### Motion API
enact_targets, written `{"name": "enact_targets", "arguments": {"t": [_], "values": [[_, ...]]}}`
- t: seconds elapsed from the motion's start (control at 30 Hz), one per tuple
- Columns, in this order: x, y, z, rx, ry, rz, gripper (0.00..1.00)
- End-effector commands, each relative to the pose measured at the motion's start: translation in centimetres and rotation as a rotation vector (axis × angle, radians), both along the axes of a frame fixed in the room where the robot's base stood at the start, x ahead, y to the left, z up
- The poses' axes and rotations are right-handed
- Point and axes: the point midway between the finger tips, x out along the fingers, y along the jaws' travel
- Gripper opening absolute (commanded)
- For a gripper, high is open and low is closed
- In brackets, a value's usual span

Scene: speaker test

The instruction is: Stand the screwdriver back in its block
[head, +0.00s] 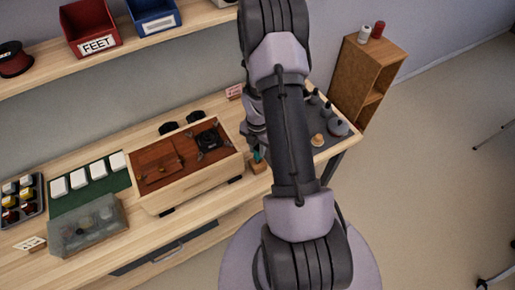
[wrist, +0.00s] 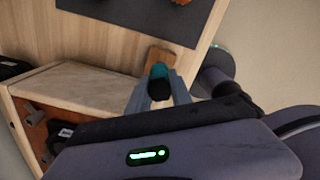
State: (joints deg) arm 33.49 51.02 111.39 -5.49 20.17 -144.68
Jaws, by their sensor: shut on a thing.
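The screwdriver's teal and dark handle (wrist: 159,80) is between the fingers of my gripper (wrist: 158,95), which is shut on it. We see the handle nearly end-on in the wrist view, so its shaft is hidden. The small brown wooden block (wrist: 160,56) is just beyond the handle on the bench. In the head view a bit of the teal handle (head: 257,156) shows right above the block (head: 259,168), beside my arm, which hides most of my gripper. I cannot tell whether the shaft is in the block.
An open wooden speaker box (head: 190,178) stands left of the block, and its edge is close in the wrist view (wrist: 75,83). A dark mat (head: 322,135) with several parts lies to the right. A shelf unit (head: 350,80) stands beyond the bench's right end.

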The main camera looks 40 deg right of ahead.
Motion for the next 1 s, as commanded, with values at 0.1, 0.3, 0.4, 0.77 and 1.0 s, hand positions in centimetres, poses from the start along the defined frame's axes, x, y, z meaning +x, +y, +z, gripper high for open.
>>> {"name": "enact_targets", "arguments": {"t": [0.1, 0.3, 0.4, 0.77, 1.0], "values": [[0.0, 0.0, -0.2, 0.0, 0.0, 0.0, 0.0], [0.0, 0.0, -0.5, 0.0, 0.0, 0.0, 0.0], [0.0, 0.0, -0.7, 0.0, 0.0, 0.0, 0.0], [0.0, 0.0, -1.2, 0.0, 0.0, 0.0, 0.0], [0.0, 0.0, -1.6, 0.0, 0.0, 0.0, 0.0]]}}
